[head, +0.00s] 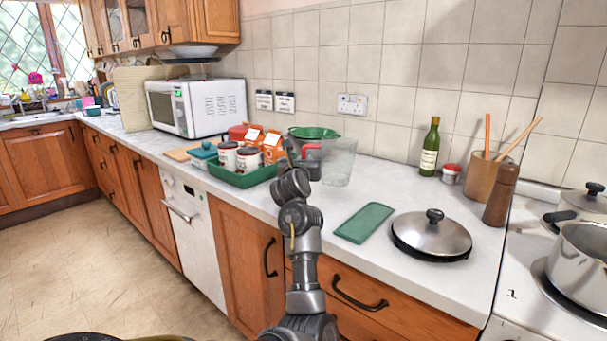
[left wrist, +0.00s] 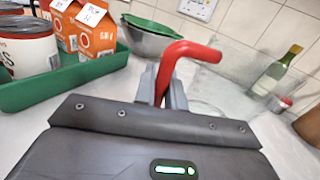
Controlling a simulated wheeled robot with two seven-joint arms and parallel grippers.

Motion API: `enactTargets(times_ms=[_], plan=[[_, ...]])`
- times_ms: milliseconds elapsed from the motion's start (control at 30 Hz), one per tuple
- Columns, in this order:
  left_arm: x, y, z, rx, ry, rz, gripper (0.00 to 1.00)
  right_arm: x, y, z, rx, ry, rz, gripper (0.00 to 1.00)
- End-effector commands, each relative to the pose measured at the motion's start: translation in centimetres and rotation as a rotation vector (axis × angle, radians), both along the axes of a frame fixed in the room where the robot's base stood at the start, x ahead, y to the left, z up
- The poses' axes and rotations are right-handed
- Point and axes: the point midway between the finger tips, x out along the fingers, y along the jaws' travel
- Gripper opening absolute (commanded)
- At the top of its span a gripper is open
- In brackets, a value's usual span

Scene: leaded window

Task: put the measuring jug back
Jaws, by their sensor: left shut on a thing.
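The measuring jug (head: 340,165) is clear, with a red handle, and is upright at the back of the counter, just right of the green tray (head: 243,178). I cannot tell whether its base touches the worktop. My left gripper (head: 310,165) is shut on the jug's red handle. In the left wrist view the handle (left wrist: 190,52) rises between the fingers (left wrist: 165,88), and the clear jug body (left wrist: 222,88) shows faintly behind. My right gripper is not in view.
The tray holds jars and orange cartons (head: 274,146). A green colander in a metal bowl (head: 313,133) stands behind. A green mat (head: 364,222) and a lid (head: 432,235) lie in front to the right. A bottle (head: 430,148) stands farther right. Worktop between jug and bottle is clear.

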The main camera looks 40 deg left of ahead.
Motion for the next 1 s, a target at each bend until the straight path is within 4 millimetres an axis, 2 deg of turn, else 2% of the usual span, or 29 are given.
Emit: enactTargets(times_ms=[67,233,700,733,867,900,1000], plan=[[0.1,0.9,-1.1,0.001,0.003,0.003,0.0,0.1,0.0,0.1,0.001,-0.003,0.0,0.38],[0.1,0.6,-3.3,0.002,0.003,0.0,0.0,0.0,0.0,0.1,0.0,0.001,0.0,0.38],[0.1,0.5,-3.9,0.0,-0.001,0.0,0.0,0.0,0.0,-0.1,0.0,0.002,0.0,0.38],[0.1,0.5,-4.0,-0.001,0.0,-0.001,0.13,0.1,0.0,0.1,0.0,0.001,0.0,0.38],[0.1,0.6,-4.0,-0.001,0.001,0.0,0.3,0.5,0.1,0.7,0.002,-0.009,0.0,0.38],[0.1,0.6,-3.9,-0.001,0.001,0.0,0.34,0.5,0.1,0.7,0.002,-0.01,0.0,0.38],[0.1,0.6,-3.9,-0.001,0.001,0.0,0.34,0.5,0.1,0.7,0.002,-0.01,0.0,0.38]])
